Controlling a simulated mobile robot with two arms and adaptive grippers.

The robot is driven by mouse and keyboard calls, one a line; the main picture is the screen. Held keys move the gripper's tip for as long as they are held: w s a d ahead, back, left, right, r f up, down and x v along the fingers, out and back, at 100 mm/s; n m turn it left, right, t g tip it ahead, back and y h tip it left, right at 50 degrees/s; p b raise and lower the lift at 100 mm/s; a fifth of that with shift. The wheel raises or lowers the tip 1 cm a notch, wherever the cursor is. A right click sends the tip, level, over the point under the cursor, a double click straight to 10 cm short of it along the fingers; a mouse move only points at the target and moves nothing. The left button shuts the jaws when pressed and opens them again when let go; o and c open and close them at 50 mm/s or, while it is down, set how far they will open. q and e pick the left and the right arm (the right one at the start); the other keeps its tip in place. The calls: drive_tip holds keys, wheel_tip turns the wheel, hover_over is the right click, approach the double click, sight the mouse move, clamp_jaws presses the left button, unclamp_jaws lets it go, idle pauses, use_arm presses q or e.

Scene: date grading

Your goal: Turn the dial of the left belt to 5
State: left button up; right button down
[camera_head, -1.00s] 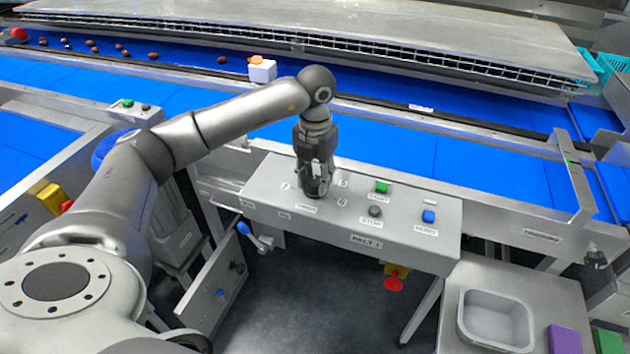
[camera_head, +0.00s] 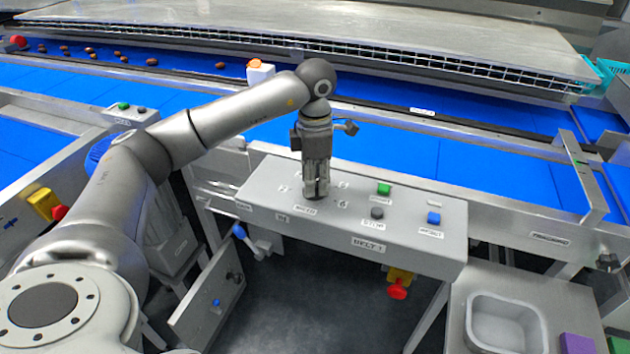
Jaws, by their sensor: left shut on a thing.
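The grey control panel (camera_head: 340,225) labelled BELT 1 stands in the middle, with printed numbers around the place of its dial. My left gripper (camera_head: 316,192) points straight down onto this panel and is shut on the dial. The dial itself is hidden by the fingers, so its pointer and setting cannot be read. A "6" shows just right of the fingertips; the other numbers are partly covered or too small to read. My right gripper is not in view.
On the same panel, right of the gripper, are a green button (camera_head: 383,189), a dark button (camera_head: 376,213) and a blue button (camera_head: 433,218). A red emergency knob (camera_head: 397,290) hangs below. Blue belts run behind, with several dates at far left. A grey tray (camera_head: 506,322) stands front right.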

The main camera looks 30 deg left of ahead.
use_arm(q)
drive_tip(key=shift+r+m+b, duration=0.1)
drive_tip(key=shift+m+b, duration=0.4)
drive_tip(key=shift+m, duration=1.6)
drive_tip(key=o, duration=1)
wheel_tip(320, 180, up, 12)
drive_tip(key=shift+f, duration=0.1)
